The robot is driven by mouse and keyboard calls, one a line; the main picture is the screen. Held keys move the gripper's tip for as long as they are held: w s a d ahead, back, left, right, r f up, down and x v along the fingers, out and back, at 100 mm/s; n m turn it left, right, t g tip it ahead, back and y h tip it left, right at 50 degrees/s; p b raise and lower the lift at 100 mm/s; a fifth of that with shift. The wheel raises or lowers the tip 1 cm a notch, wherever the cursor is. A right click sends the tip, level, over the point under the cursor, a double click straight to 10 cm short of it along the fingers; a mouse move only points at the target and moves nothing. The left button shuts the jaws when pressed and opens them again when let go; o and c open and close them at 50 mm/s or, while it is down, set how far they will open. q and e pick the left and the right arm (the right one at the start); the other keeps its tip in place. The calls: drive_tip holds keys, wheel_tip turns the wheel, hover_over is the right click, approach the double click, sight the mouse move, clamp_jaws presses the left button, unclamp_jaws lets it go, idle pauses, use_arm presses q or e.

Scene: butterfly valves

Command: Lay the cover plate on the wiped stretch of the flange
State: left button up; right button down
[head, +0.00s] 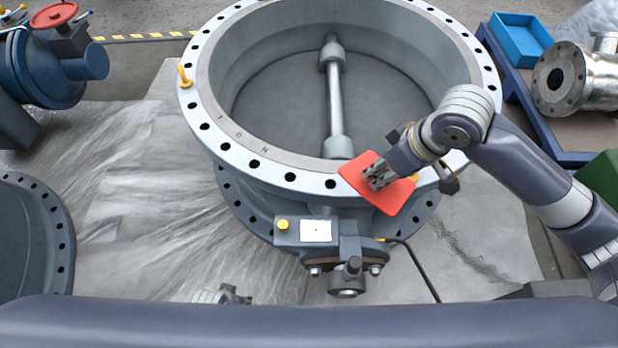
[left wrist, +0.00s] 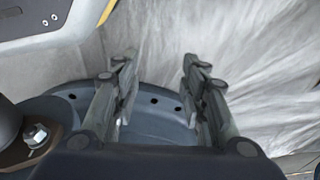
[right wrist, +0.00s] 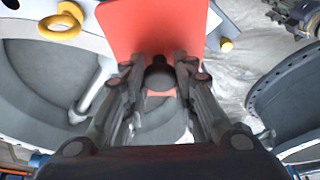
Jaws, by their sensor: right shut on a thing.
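The red cover plate (head: 352,176) is at the near-right rim of the big valve's flange (head: 272,171), partly overhanging its outer edge; I cannot tell whether it touches. My right gripper (head: 378,176) is shut on it from above. In the right wrist view the plate (right wrist: 150,30) spreads beyond the fingers, which close on a dark round knob (right wrist: 160,75). The flange is a pale ring with dark bolt holes; I cannot make out which stretch is wiped. My left gripper (head: 236,295) is low, left of the valve's actuator; in the left wrist view its fingers (left wrist: 155,85) are apart and empty.
Yellow eyebolt (head: 184,76) stands on the flange's left. The actuator box (head: 286,233), with a yellow cap and cable, juts out below the rim. Another round flange (head: 62,225) lies at left. A blue bin (head: 520,42) and steel pipe fitting (head: 556,88) are at right.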

sight(365, 194)
drive_tip(key=a+f+n, duration=0.1)
drive_tip(key=f+n, duration=0.1)
drive_tip(key=s+a+f+n+g+y, duration=0.1)
drive_tip(key=f+n, duration=0.1)
drive_tip(key=s+a+f+n, duration=0.1)
drive_tip(key=a+f+n, duration=0.1)
drive_tip(key=shift+s+f+n+g+y, duration=0.2)
drive_tip(key=shift+f+n+g+y, duration=0.1)
drive_tip(key=shift+f+n+g, duration=0.1)
drive_tip(key=w+a+b, duration=0.1)
drive_tip(key=w+a, duration=0.2)
drive_tip(key=w, duration=0.1)
drive_tip(key=w+a+f, duration=0.1)
drive_tip(key=w+a, duration=0.2)
drive_tip(key=w, duration=0.1)
drive_tip(key=w+a+b, duration=0.1)
drive_tip(key=w+a, duration=0.2)
drive_tip(key=a, duration=0.1)
drive_tip(key=shift+w+f+b, duration=0.3)
drive_tip(key=shift+w, duration=0.1)
drive_tip(key=shift+w+a+f, duration=0.1)
wheel_tip(365, 194, down, 3)
drive_tip(key=shift+r+b, duration=0.15)
drive_tip(key=shift+b, duration=0.3)
drive_tip(key=shift+f, duration=0.3)
use_arm(q)
drive_tip(key=w+r, duration=0.3)
drive_tip(key=r, duration=0.9)
drive_tip(key=shift+t, duration=0.3)
drive_tip(key=shift+d, duration=0.1)
